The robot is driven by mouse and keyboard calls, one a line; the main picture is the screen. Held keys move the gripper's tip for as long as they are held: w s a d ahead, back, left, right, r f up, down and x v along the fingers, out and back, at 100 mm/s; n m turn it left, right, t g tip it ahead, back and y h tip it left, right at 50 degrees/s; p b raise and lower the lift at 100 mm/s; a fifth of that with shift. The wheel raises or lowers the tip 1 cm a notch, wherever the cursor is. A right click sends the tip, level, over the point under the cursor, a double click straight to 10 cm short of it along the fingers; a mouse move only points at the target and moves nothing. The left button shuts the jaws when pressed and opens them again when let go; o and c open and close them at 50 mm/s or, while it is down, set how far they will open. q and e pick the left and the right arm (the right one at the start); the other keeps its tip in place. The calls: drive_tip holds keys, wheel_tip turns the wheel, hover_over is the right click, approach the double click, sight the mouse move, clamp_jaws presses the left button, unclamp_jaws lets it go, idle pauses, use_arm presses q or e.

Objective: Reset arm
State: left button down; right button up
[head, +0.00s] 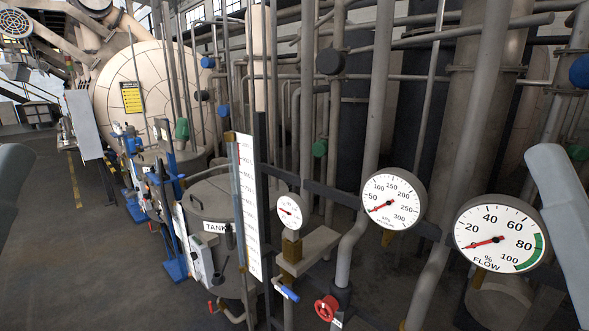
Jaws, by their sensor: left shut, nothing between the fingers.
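A smooth grey part of my left arm shows at the left edge of the head view, and a similar part of my right arm shows at the right edge. No fingertips of either gripper can be made out. Neither arm part visibly touches anything.
A flow gauge (499,233) stands right of a kPa gauge (394,199) and a smaller gauge (290,211). A red valve wheel (327,307) and blue-handled valve (287,292) sit low. A lidded tank (212,197) stands left of a tall white scale (248,205). The left floor (60,270) is mostly clear.

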use_arm(q)
wheel_tip(320, 180, up, 20)
drive_tip(key=p, duration=1.6)
